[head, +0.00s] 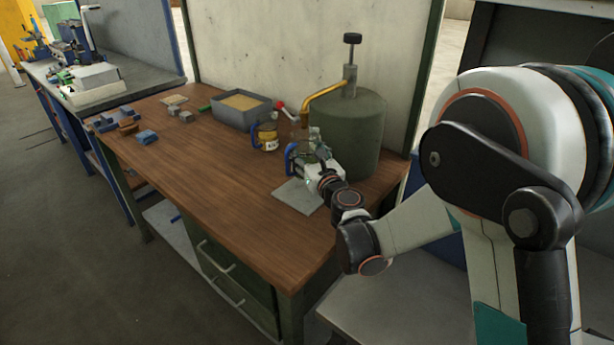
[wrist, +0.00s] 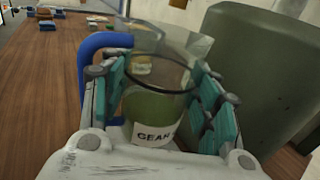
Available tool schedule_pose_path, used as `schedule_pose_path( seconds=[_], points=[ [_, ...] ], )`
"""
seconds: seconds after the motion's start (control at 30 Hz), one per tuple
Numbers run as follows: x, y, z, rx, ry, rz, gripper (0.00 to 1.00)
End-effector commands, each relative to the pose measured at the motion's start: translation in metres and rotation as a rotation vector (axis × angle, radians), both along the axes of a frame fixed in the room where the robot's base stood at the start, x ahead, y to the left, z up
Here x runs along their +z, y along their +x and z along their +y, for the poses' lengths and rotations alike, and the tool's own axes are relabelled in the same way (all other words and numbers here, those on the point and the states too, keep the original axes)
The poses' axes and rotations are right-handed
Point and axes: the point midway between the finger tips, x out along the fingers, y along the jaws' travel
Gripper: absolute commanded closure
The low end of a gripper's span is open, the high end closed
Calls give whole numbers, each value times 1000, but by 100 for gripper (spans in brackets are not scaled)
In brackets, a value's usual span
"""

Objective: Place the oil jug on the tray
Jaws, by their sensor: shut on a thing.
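My gripper (head: 306,163) is shut on a clear jug with a blue handle (head: 290,158). In the wrist view, the teal pads of my gripper (wrist: 170,100) lie on both sides of this jug (wrist: 155,105), which holds greenish liquid and has a white label reading "GEAR". The jug looks upright. A flat grey plate (head: 292,197), which looks like the tray, lies on the bench just in front of the jug and partly under my gripper. I cannot tell whether the jug touches the bench. A second blue-handled jug with a yellow label (head: 267,140) stands behind it to the left.
A green tank (head: 350,130) with a brass spout (head: 320,97) stands close behind and right of the held jug. A grey bin (head: 240,122) of sandy material sits farther back. Small blue and grey blocks (head: 147,137) lie at left. The wooden bench (head: 215,190) is clear at front left.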

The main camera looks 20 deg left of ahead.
Motion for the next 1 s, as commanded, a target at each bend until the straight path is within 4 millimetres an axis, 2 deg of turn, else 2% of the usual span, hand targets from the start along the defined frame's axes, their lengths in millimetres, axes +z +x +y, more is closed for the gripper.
schedule_pose_path(
  seconds=[0.03,0.27,0.5,0.97,1.0],
  points=[
    [-10,-2,2,4,0,0,78],
    [-22,-3,2,3,0,0,78],
    [-62,-3,2,3,0,0,78],
    [-66,1,1,3,0,0,78],
    [-67,1,1,3,0,0,42]
  ],
)
